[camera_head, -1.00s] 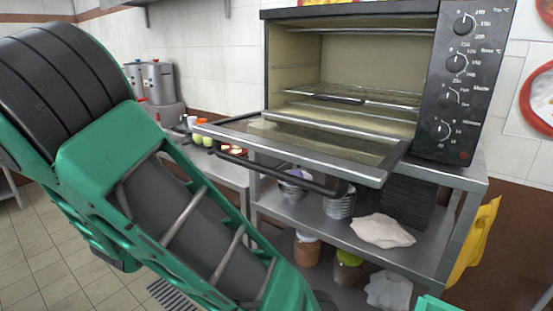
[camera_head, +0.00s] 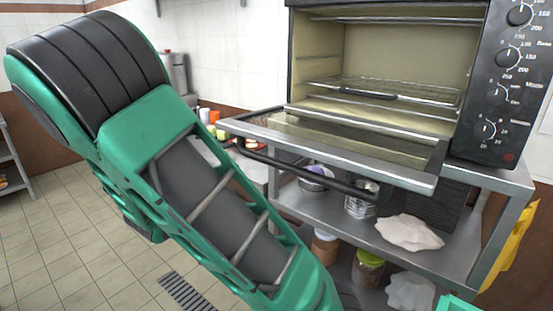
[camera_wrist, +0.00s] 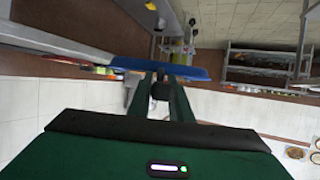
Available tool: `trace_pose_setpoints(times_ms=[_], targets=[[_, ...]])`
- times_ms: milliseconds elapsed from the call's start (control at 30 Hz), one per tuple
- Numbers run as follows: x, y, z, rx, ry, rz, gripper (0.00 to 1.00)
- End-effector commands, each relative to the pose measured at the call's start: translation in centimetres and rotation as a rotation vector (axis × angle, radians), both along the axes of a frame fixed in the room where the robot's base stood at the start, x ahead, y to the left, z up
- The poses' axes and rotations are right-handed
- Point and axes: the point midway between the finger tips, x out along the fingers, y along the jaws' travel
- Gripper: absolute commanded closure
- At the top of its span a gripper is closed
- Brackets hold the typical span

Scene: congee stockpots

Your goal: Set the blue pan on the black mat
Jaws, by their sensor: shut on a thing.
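The blue pan (camera_wrist: 165,67) shows in the wrist view as a wide, thin blue shape seen edge-on beyond my gripper. My gripper (camera_wrist: 160,78) has its dark green fingers close together, shut on the pan. The pan is held in the air, clear of any surface that I can make out. Neither the pan nor the gripper's fingers can be seen in the head view. I cannot make out the black mat in either view.
An oven (camera_head: 385,60) with its door (camera_head: 330,150) folded down stands on a steel shelf unit (camera_head: 350,225) at the right. The shelf holds metal bowls, a white cloth (camera_head: 408,232) and jars. Tiled floor (camera_head: 50,235) is free at the left.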

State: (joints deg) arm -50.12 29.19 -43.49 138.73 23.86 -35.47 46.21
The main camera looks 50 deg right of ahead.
Motion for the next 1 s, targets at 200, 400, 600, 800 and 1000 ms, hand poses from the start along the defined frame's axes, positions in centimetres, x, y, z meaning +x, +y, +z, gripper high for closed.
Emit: trace_pose_setpoints(times_ms=[200, 400, 600, 800, 1000], targets=[[2.9, -6.2, 1.6, -0.001, -0.005, -0.169, 1.0], [5.2, -14.0, 3.7, -0.002, -0.006, -0.392, 1.0], [5.7, -22.8, 6.4, -0.002, -0.007, -0.661, 1.0], [4.5, -30.1, 8.6, -0.002, -0.005, -0.913, 1.0], [3.1, -34.2, 9.7, -0.002, -0.003, -1.072, 1.0]])
